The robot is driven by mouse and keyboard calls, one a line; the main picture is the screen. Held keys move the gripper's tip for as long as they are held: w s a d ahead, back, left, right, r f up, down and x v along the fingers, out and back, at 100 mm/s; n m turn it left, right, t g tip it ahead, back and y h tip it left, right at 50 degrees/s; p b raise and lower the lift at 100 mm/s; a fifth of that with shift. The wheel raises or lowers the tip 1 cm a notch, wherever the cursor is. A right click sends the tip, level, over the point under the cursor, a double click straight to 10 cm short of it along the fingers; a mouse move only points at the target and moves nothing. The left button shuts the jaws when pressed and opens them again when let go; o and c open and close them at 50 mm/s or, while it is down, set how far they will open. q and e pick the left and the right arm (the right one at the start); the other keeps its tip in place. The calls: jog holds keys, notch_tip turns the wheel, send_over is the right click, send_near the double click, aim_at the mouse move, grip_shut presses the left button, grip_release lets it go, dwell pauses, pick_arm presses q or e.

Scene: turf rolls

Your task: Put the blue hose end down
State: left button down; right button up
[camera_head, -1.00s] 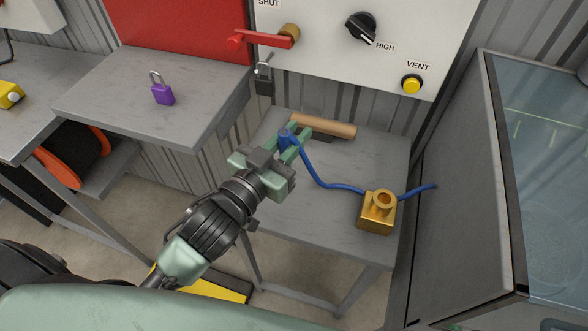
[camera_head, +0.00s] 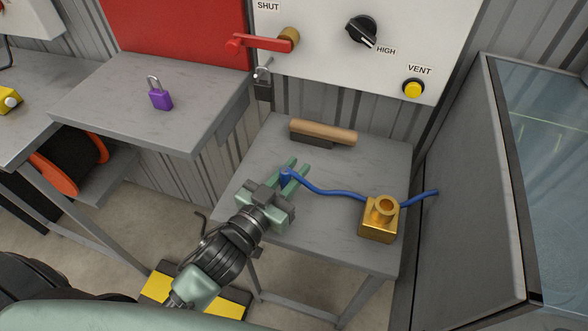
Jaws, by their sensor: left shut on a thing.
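The blue hose (camera_head: 333,193) runs across the small grey table (camera_head: 330,240) from my left gripper to a brass block fitting (camera_head: 378,220). A short blue length sticks out past the fitting on the right. My left gripper (camera_head: 290,174) is shut on the blue hose end (camera_head: 286,178), over the left part of the table. I cannot tell whether the hose end touches the tabletop. My right gripper is not in view.
A wooden-handled brush (camera_head: 322,133) lies at the table's back. A panel (camera_head: 340,45) with a red lever (camera_head: 262,43) stands behind. A purple padlock (camera_head: 160,94) sits on the left bench (camera_head: 190,125). A grey glass-topped cabinet (camera_head: 455,190) stands right. The table front is clear.

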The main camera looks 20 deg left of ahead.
pick_arm(q)
jog(key=c, duration=1.3)
grip_release()
jog(key=shift+f, duration=0.1)
jog(key=shift+r, duration=0.25)
jog(key=v, duration=0.5)
jog(key=b+v, duration=0.1)
jog(key=v, duration=0.5)
jog(key=shift+f, duration=0.2)
jog(key=shift+s+a+r+b, duration=0.15)
jog(key=shift+s+b, duration=0.15)
jog(key=shift+s, duration=0.2)
